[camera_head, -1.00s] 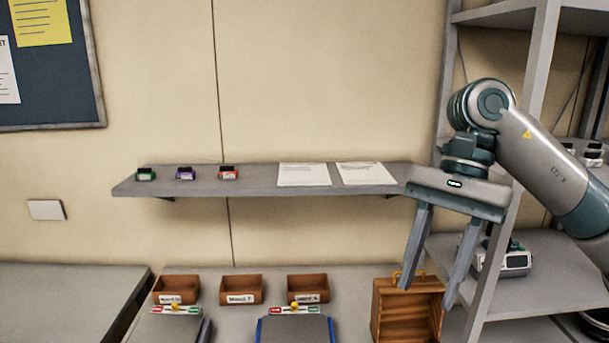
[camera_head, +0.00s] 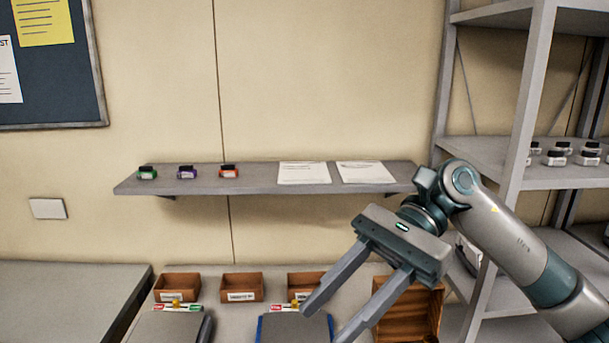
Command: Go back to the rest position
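My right gripper (camera_head: 325,325) is open and empty. It hangs above the table in front of the right part of the wall shelf, with its fingers pointing down and to the left. Its fingers cover part of the right small bin and part of the wooden crate (camera_head: 425,310). My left gripper is not in view.
A wall shelf (camera_head: 255,181) holds three small coloured items and two paper sheets. Small brown bins (camera_head: 242,284) and two devices, one blue-edged (camera_head: 275,330), stand on the table below. A grey rack (camera_head: 525,110) with several small pumps stands at right, close to my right arm.

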